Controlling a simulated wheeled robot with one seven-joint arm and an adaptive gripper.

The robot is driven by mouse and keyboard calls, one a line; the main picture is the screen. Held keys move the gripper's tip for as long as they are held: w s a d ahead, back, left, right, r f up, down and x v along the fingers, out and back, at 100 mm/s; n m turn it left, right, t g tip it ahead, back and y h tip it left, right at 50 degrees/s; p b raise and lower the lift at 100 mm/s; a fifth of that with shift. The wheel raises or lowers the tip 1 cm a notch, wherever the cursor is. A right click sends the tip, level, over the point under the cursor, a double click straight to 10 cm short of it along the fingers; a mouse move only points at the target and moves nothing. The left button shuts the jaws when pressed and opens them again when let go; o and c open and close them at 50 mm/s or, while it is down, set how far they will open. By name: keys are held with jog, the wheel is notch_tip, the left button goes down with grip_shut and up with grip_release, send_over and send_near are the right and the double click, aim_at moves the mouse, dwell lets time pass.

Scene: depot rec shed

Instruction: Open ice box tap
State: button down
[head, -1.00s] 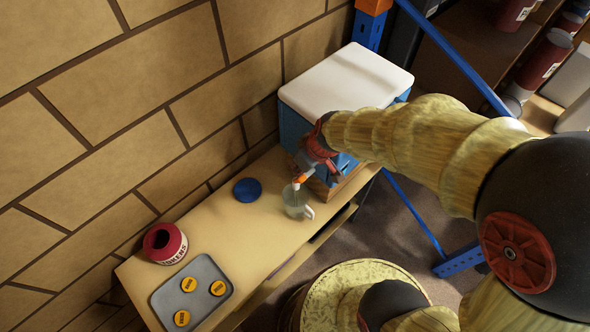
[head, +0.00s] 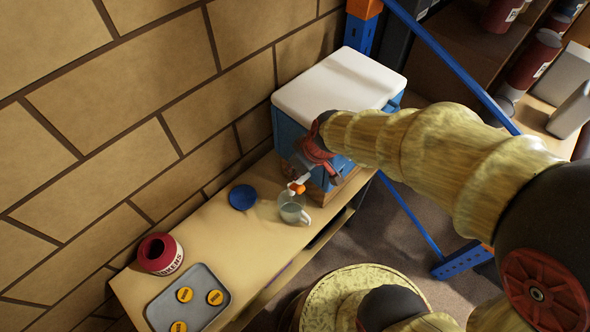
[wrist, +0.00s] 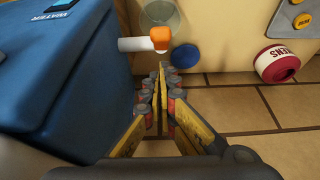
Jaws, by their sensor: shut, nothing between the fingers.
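The ice box (head: 290,130) is blue with a white lid and stands at the far end of the bench. Its tap has a white spout (wrist: 136,44) and an orange handle (wrist: 160,38), which shows at the spout's outer end; the handle is also in the head view (head: 297,188). A clear mug (head: 292,209) stands below the tap. My gripper (wrist: 160,70) is shut and empty beside the front of the box, its fingertips close to the tap with no clear contact. In the head view its fingers are partly hidden by its red and grey body.
A blue disc (head: 242,197) lies on the bench (head: 235,250) by the wall. A red and white pot (head: 160,254) and a grey tray (head: 205,310) with yellow tokens are at the near end. A round stool (head: 350,285) stands right of the bench.

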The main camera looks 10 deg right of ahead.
jog(key=p+v, duration=0.3)
jog(key=v, duration=0.8)
jog(key=shift+r, duration=0.3)
jog(key=shift+d, duration=0.1)
dwell(0.4)
jog(key=s+d+r+m+t+h+b, duration=0.1)
jog(key=s+d+r+m+b, duration=0.1)
jog(key=s, duration=0.3)
jog(key=s+d+r+m+t+h+b, duration=0.1)
jog(key=s+d+r+m+b, duration=0.2)
jog(key=s, duration=0.3)
jog(key=shift+s+d+r+m, duration=0.15)
jog(key=shift+d+r+m, duration=0.3)
jog(key=shift+d+m, duration=0.35)
